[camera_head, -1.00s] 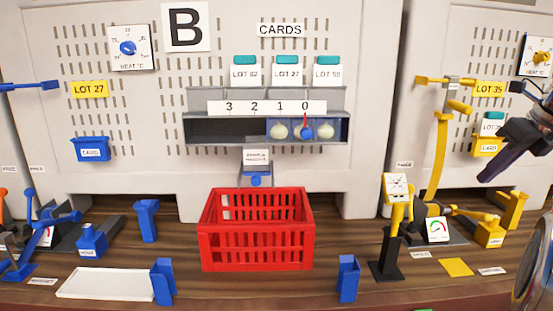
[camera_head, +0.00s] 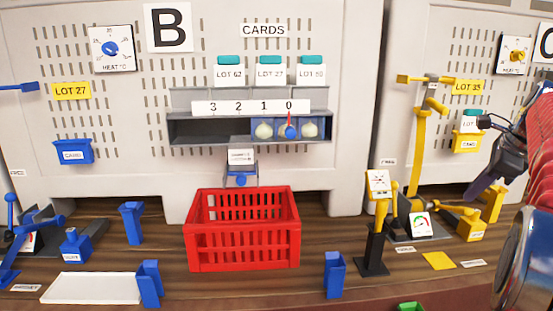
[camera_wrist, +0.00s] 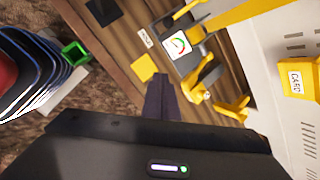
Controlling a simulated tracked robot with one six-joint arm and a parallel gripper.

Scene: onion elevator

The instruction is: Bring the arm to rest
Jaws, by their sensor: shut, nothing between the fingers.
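My gripper (camera_head: 472,192) is at the right edge of the head view, in front of the yellow station, with its dark fingers pointing down and left. In the wrist view the fingers (camera_wrist: 162,98) are together with nothing between them. They are apart from the bench in the head view. My arm runs off the right edge of the head view, so part of it is hidden.
A yellow card box (camera_head: 467,141), a yellow lever post (camera_head: 420,135) and a gauge (camera_head: 421,224) are close to my gripper. A red crate (camera_head: 243,262) stands mid-bench. A green object (camera_head: 409,306) shows at the lower edge.

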